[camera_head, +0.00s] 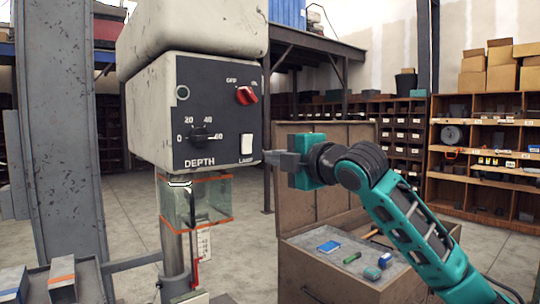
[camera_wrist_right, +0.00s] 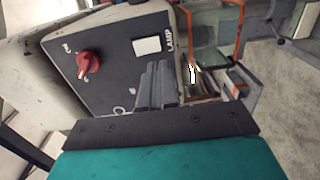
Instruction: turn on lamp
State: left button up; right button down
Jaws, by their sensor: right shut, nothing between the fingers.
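The lamp switch (camera_head: 246,146) is a white rectangular rocker above the word LAMP, low on the right of a dark control panel (camera_head: 215,115). It also shows in the right wrist view (camera_wrist_right: 147,46), just beyond the fingertips. I cannot tell which way it is set. My right gripper (camera_head: 268,157) is shut and empty. Its grey fingertips are beside the panel's lower right edge in the head view, right of and slightly below the switch. In the wrist view its fingers (camera_wrist_right: 157,68) overlap the panel, with no clear contact with the switch. My left gripper is out of view.
The panel also carries a red knob (camera_head: 247,95) and a black depth dial (camera_head: 199,135). A clear guard with orange edges (camera_head: 205,203) hangs below the box. A tool chest (camera_head: 335,272) with small items stands behind my right arm. Shelving (camera_head: 480,150) lines the back.

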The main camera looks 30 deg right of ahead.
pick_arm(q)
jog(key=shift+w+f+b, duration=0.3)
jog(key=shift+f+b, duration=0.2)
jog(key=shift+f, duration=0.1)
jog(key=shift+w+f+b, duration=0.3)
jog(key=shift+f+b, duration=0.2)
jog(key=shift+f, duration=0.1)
pick_arm(e)
jog(key=s+f, duration=0.1)
jog(key=s, duration=0.5)
jog(key=shift+d, duration=0.2)
jog(key=shift+f, duration=0.1)
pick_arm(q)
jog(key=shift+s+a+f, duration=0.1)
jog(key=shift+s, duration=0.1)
